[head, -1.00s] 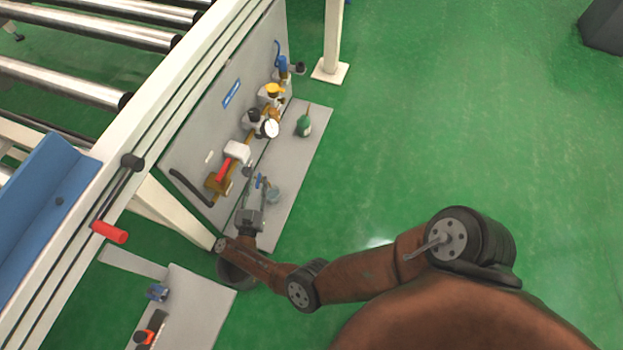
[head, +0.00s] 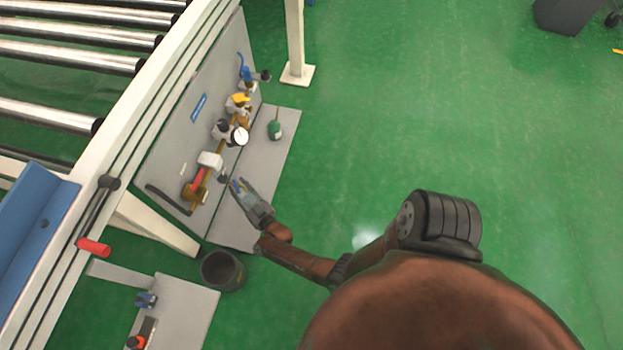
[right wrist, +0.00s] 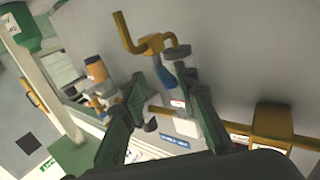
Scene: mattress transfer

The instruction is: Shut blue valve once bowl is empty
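The blue valve (head: 246,76) stands at the far end of the fittings on the grey upright panel (head: 180,135), its blue handle pointing up. My right gripper (head: 238,184) is beside the near part of the panel, short of the blue valve. Its fingers are spread and empty; they also show apart in the right wrist view (right wrist: 160,95). Beyond them there, a dark blue part (right wrist: 187,73) with a grey round cap shows; I cannot tell whether it is the valve. I cannot pick out the bowl or its contents. My left gripper is out of view.
A yellow-topped fitting (head: 238,102), a round gauge (head: 240,135) and a red lever (head: 198,180) line the panel. A green bottle (head: 275,130) stands on the grey base. A dark bucket (head: 222,270) is on the floor.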

